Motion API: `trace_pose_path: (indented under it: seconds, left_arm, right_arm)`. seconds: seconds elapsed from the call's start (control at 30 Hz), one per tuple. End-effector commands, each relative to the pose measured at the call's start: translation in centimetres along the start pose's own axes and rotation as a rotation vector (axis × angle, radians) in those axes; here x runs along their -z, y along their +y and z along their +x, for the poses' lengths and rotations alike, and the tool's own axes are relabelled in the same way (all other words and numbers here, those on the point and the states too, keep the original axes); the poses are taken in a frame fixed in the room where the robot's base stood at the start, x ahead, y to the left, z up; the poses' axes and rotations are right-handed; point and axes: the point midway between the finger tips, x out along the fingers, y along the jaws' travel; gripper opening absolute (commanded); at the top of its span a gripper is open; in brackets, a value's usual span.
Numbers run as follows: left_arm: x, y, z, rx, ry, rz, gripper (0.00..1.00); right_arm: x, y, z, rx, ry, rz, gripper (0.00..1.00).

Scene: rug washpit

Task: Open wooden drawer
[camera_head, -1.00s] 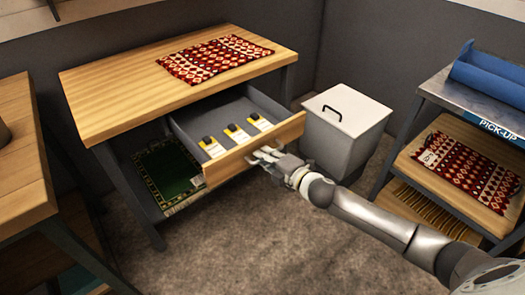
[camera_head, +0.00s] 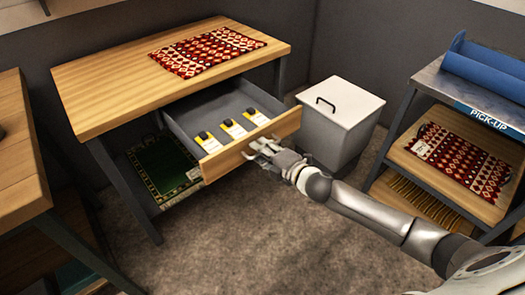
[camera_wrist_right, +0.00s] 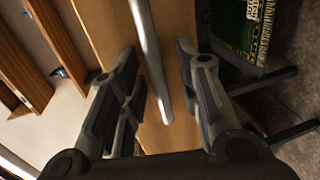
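The wooden drawer (camera_head: 236,152) stands pulled out from under the wooden table (camera_head: 110,90), so its grey interior shows. Several white and yellow tags with dark tops (camera_head: 232,128) lie inside. My right gripper (camera_head: 264,147) is at the drawer's front panel. In the right wrist view, the metal bar handle (camera_wrist_right: 150,55) runs between the two spread fingers of my right gripper (camera_wrist_right: 158,95). Gaps show beside the bar, so the fingers are open around it. In the head view the handle is mostly hidden by the gripper. My left gripper is not in view.
A white lidded bin (camera_head: 340,115) stands right of the drawer. A shelf unit marked PICK-UP (camera_head: 425,82) is at the right. A patterned red rug (camera_head: 205,50) lies on the table, and a green rug (camera_head: 160,170) lies on its lower shelf. Floor before the drawer is clear.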

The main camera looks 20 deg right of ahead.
Motion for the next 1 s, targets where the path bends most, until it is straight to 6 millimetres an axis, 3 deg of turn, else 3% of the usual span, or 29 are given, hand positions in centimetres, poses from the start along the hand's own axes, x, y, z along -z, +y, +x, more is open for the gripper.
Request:
trace_pose_path:
  seconds: [0.27, 1.0]
  left_arm:
    - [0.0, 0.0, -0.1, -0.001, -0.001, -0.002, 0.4]
    - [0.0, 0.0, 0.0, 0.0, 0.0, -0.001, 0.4]
  right_arm:
    - [0.0, -0.1, -1.0, 0.001, 0.001, 0.001, 0.32]
    - [0.0, -0.2, -10.7, 0.002, 0.0, 0.001, 0.32]
